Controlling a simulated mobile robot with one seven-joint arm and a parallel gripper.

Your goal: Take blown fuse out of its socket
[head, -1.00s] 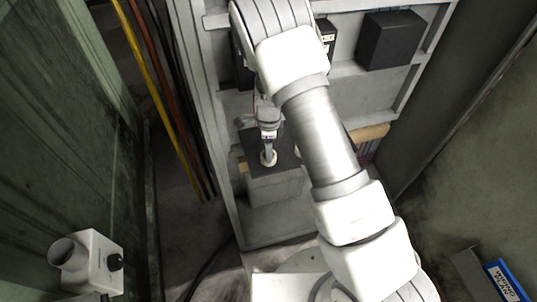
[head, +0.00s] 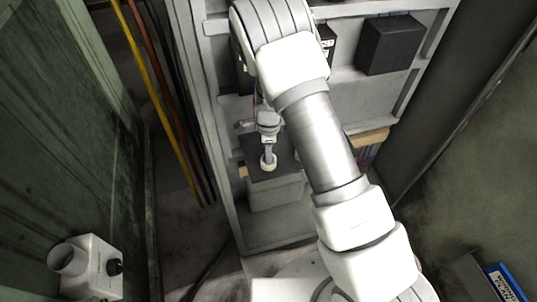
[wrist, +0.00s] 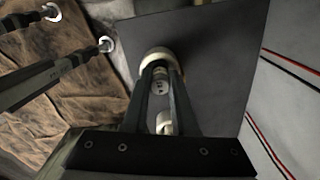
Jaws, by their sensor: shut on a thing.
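My gripper (wrist: 160,72) is shut on a small pale fuse (wrist: 159,86), seen between the fingers in the wrist view. A round white socket (wrist: 153,57) on a dark grey panel (wrist: 215,60) lies right at the fingertips. In the head view my gripper (head: 268,152) points down at the white socket (head: 268,166) on the dark panel (head: 285,172). Whether the fuse is still seated in the socket cannot be told, as the fingers hide the contact. A second small white piece (wrist: 165,122) shows between the fingers nearer the palm; I cannot tell what it is.
Grey cabinet walls (head: 222,190) stand close around the panel, with a black box (head: 391,45) at upper right. Yellow and red pipes (head: 150,85) run down the left. In the wrist view, a brown cloth (wrist: 70,100) and dark rods (wrist: 50,75) lie to the left.

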